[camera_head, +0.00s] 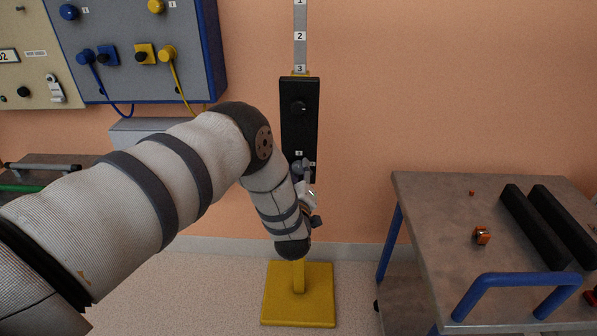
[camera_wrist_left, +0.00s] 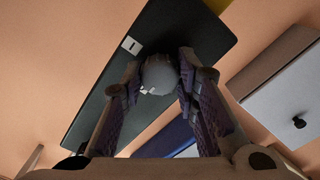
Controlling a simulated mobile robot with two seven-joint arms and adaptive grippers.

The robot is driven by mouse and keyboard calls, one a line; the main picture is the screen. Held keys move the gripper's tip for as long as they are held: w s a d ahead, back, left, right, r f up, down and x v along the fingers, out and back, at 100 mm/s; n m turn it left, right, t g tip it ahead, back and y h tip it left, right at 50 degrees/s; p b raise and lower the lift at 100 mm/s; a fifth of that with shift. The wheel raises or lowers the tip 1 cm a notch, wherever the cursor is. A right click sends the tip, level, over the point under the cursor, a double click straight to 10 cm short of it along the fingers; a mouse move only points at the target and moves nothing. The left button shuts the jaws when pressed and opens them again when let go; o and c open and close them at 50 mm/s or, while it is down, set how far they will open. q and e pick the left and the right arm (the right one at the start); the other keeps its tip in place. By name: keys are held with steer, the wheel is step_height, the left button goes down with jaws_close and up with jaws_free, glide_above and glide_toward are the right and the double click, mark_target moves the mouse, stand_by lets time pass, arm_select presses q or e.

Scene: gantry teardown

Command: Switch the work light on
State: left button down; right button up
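A tall black control box (camera_head: 300,130) hangs on a post above a yellow foot. A dark round knob (camera_head: 298,107) sits on its upper part. My left gripper (camera_head: 303,170) is at the box's lower end. In the left wrist view, a pale grey rounded knob (camera_wrist_left: 158,74) on the dark box (camera_wrist_left: 95,92) lies between the fingertips of my left gripper (camera_wrist_left: 160,78), which appear closed against its sides. The knob's base is hidden. No lit lamp is seen, and I cannot tell which part is the work light's switch. My right gripper is not in view.
A blue-framed panel (camera_head: 150,83) with blue and yellow plugs and cables is on the wall at left. The yellow foot (camera_head: 300,308) stands on clear floor.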

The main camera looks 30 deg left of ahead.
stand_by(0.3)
arm_select(q)
steer(key=m, duration=0.9)
steer(key=shift+d+f+m, duration=0.1)
steer(key=shift+m, duration=0.2)
steer(key=m, duration=0.4)
steer(key=shift+m+b, duration=0.45)
steer(key=shift+m, duration=1.65)
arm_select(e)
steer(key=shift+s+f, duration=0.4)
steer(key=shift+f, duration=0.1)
arm_select(q)
steer(key=shift+s, duration=0.1)
steer(key=c, duration=1.2)
jaws_free()
steer(key=shift+c, duration=0.2)
